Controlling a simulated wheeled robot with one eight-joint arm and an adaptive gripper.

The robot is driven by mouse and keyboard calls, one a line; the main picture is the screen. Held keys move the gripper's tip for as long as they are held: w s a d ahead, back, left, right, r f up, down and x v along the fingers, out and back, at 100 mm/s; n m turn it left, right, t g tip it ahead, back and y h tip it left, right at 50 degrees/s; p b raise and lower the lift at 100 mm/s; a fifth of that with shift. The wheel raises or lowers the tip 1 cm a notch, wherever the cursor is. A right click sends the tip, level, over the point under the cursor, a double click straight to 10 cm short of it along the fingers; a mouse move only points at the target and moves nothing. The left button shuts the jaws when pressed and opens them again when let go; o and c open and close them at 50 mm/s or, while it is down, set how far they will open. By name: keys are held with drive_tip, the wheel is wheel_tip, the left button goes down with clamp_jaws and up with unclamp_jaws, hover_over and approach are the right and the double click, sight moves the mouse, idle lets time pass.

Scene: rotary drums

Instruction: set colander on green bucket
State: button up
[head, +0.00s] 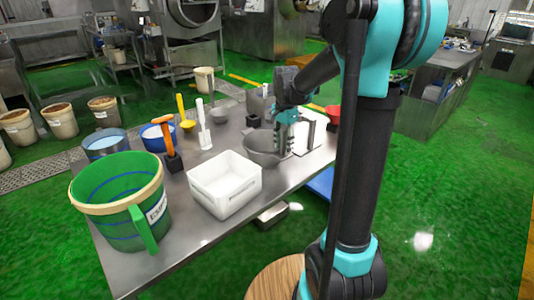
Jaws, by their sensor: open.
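The green bucket (103,220), with a tan rim, blue bands, a label and a green handle, stands upright at the near left corner of the steel table. A grey round bowl-shaped thing (259,157), apparently the colander, sits on the table right of the white bin; holes are too small to tell. My gripper (283,149) is open, pointing down at the right rim of this grey bowl. I cannot tell whether a finger is inside the bowl or touching it. My arm hides part of the table's right side.
A white bin (222,196) stands between bucket and bowl. An orange-handled tool (170,140) and a white-handled tool (202,122) stand upright behind it. Blue containers (153,139), a smaller grey bowl (219,115) and a red bowl (332,114) are farther back.

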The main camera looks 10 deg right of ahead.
drive_tip(key=shift+c, duration=0.2)
clamp_jaws()
drive_tip(key=shift+r, duration=0.1)
